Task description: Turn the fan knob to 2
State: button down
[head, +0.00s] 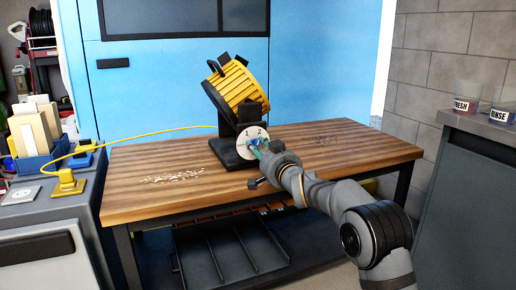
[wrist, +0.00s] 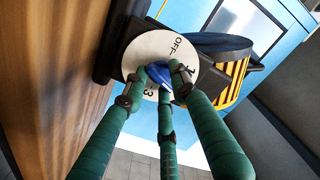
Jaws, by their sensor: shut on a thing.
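The yellow fan (head: 238,84) stands on a dark base on the wooden workbench (head: 330,140); part of it shows in the wrist view (wrist: 228,85). Its round white dial (head: 246,135) faces me, with 1 and 2 readable in the head view. In the wrist view the dial (wrist: 150,45) shows OFF, 1 and 3; the 2 is hidden. A blue knob (wrist: 158,73) sits at the dial's middle. My gripper (head: 262,147) is shut on the knob, its green fingers (wrist: 155,88) around it. Which mark the knob points at cannot be told.
A yellow cord (head: 140,134) runs from the fan to a yellow plug (head: 67,182) on the grey cabinet at left. Pale crumbs (head: 175,177) lie on the bench. FRESH (head: 466,95) and RINSE (head: 502,105) cups stand on the right counter. The bench's right side is clear.

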jog(key=shift+w+d+m, duration=0.2)
jog(key=shift+d+m, duration=0.35)
jog(key=shift+m, duration=0.35)
jog(key=shift+f, duration=0.2)
jog(key=c, duration=1.7)
grip_release()
jog(key=shift+o, duration=0.2)
jog(key=shift+s+a, duration=0.1)
jog(key=shift+a, duration=0.05)
jog(key=shift+s, duration=0.3)
jog(key=v, duration=1.1)
jog(key=shift+s, duration=0.2)
jog(key=shift+w+r, duration=0.1)
